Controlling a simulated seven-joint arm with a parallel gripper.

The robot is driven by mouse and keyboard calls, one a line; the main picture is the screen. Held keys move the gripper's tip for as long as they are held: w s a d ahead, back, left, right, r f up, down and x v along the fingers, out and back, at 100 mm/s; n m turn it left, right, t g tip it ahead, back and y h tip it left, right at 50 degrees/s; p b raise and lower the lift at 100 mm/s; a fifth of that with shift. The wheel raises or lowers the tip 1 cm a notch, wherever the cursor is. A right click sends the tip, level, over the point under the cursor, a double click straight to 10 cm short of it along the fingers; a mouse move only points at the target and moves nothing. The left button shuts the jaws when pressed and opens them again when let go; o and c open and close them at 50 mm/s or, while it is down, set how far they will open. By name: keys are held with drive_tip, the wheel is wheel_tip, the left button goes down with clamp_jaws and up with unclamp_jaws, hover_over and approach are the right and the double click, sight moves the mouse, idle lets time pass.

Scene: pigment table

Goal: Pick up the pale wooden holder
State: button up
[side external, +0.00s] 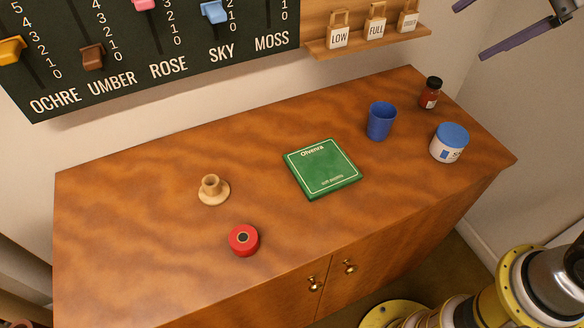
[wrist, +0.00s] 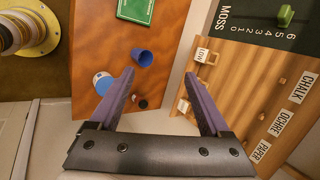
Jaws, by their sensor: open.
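The pale wooden holder (side external: 213,189) stands upright on the left part of the wooden tabletop in the side external view. It has a round flat base and a short cup-like neck. It does not show in the wrist view. My gripper (side external: 510,30) is at the top right corner of the side external view, high above the table's right end and far from the holder. In the wrist view my gripper (wrist: 162,75) has its two purple fingers wide apart with nothing between them.
A red roll (side external: 244,240) lies just in front of the holder. A green book (side external: 322,168) lies mid-table. A blue cup (side external: 381,121), a blue-lidded tub (side external: 449,142) and a dark-capped jar (side external: 430,93) stand at the right. A slider board (side external: 150,50) and a tag shelf (side external: 367,40) are behind.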

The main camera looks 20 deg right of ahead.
drive_tip(key=w+a+m+g+y, duration=0.1)
drive_tip(key=w+a+m, duration=0.3)
drive_tip(key=w+a, duration=0.55)
drive_tip(key=g, duration=0.5)
hover_over(211, 181)
drive_tip(key=d, duration=0.3)
drive_tip(key=shift+m+y, duration=0.3)
drive_tip(key=shift+y, duration=0.1)
drive_tip(key=f, duration=2.8)
drive_tip(key=shift+s+f, duration=0.1)
drive_tip(key=shift+s, duration=0.2)
drive_tip(key=shift+s+a+x, duration=0.15)
drive_tip(key=shift+x, duration=1.45)
drive_tip(key=shift+s+a+x, duration=0.1)
drive_tip(key=shift+a+x, duration=0.05)
drive_tip(key=shift+x, duration=1.45)
clamp_jaws()
